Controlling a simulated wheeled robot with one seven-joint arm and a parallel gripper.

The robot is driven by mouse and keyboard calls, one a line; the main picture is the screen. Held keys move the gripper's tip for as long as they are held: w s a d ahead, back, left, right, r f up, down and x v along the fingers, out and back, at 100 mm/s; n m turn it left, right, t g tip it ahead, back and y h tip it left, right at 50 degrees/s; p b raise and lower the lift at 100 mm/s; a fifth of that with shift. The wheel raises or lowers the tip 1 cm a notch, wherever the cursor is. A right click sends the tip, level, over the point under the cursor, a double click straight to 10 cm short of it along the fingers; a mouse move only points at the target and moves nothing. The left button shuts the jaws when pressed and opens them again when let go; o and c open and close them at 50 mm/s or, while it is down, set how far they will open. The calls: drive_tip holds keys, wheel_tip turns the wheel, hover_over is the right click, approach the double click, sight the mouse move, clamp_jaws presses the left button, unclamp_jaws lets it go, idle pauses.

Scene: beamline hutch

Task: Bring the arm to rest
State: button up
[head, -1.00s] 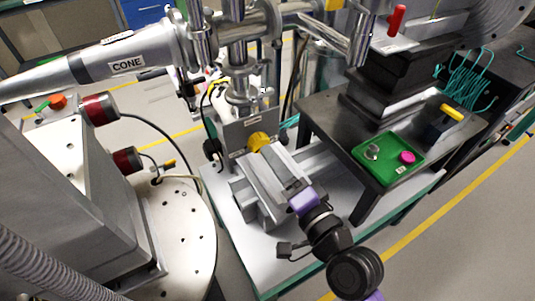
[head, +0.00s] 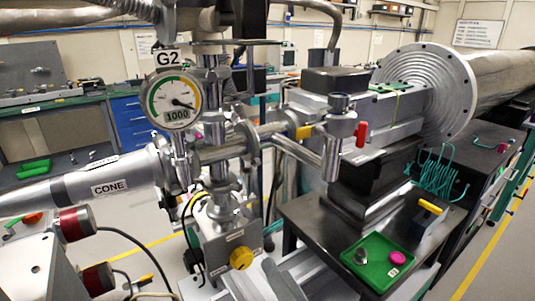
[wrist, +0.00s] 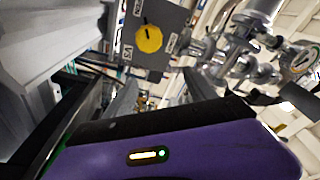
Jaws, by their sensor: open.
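My gripper (wrist: 162,92) shows in the wrist view, its two grey fingers standing apart behind the purple and black wrist housing. It is open, with nothing seen between the fingers. A grey box with a yellow knob (wrist: 149,39) lies beyond the fingers in that view, apart from them as far as I can tell. The same yellow knob (head: 241,258) shows low in the head view, below the metal pipework. My arm is outside the head view.
A round gauge (head: 172,101) marked G2 and a cone-shaped pipe (head: 95,183) stand at left. A black table (head: 322,238) at right bears a green tray (head: 367,278) with a grey and a pink knob. A large flanged cylinder (head: 430,90) stands behind. Open floor shows at far right.

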drive_tip(key=s+d+f+n+t+h, duration=0.1)
drive_tip(key=s+d+f+h, duration=0.15)
drive_tip(key=s+d, duration=0.4)
drive_tip(key=s+d+f+n+h, duration=0.2)
drive_tip(key=s+d+h, duration=0.25)
drive_tip(key=s, duration=0.25)
drive_tip(key=s+d+f+n+g, duration=0.1)
drive_tip(key=s+d, duration=0.2)
drive_tip(key=s, duration=0.7)
drive_tip(key=s+d+f+n+g+h, duration=0.1)
drive_tip(key=s+d+f+n+g, duration=0.1)
drive_tip(key=s, duration=0.8)
drive_tip(key=shift+s+d+f+h, duration=0.25)
drive_tip(key=shift+d+f+h, duration=0.05)
drive_tip(key=shift+d, duration=0.35)
